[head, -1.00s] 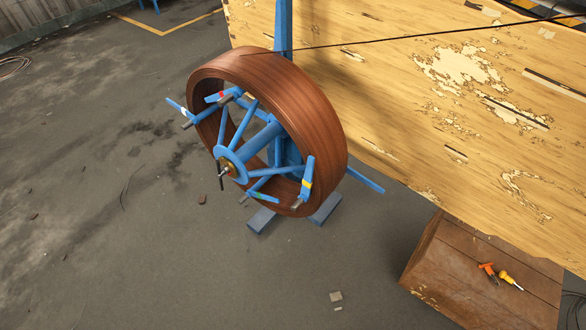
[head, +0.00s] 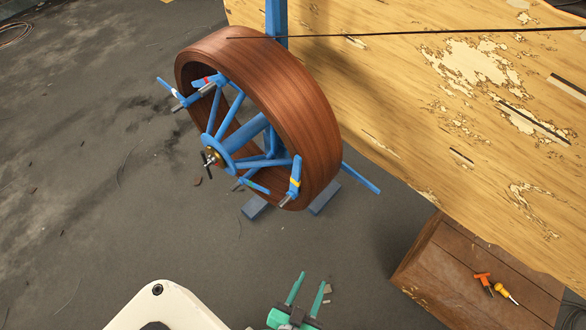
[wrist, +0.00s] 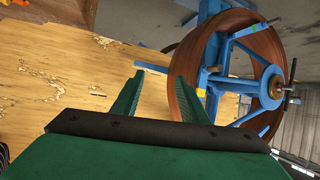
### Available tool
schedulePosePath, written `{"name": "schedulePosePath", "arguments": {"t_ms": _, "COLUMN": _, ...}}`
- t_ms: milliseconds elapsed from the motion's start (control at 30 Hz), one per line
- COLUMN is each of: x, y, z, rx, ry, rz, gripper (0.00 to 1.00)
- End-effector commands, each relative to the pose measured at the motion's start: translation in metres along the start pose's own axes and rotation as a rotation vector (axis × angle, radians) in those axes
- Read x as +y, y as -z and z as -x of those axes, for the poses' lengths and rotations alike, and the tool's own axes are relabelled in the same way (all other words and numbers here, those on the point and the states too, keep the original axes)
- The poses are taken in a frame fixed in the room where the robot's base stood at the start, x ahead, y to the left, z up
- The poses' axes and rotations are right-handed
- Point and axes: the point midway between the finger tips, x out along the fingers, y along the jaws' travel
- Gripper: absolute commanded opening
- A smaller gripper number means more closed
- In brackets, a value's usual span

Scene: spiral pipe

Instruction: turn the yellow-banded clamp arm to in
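The yellow-banded clamp arm (head: 296,177) is a short blue bar with a yellow band, at the lower right of the blue spoked reel. It stands across the front edge of the brown coil (head: 318,130). In the wrist view the yellow band (wrist: 200,92) shows just beyond the right fingertip, partly hidden by that finger. My gripper (head: 308,275) has two green fingers. They are apart with nothing between them, below and in front of the reel in the head view. The gripper (wrist: 160,80) also shows in the wrist view, its fingers spread.
Other blue clamp arms carry red (head: 205,80), white (head: 175,92) and green (head: 255,187) bands. A wooden crate (head: 440,270) with orange tools stands at right. A peeling yellow panel (head: 400,60) stands behind the reel. The floor at left is mostly clear.

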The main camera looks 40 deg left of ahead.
Motion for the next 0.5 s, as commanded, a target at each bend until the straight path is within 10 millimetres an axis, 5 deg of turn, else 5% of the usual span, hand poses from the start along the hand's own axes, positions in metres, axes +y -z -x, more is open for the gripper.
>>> {"name": "schedulePosePath", "arguments": {"t_ms": 267, "x": -0.051, "y": -0.003, "z": -0.089, "rx": -0.044, "ry": -0.037, "rz": 0.072, "gripper": 0.4}}
{"name": "schedulePosePath", "arguments": {"t_ms": 500, "x": -0.108, "y": 0.051, "z": -0.134, "rx": 0.089, "ry": -0.155, "rz": 0.053, "gripper": 0.4}}
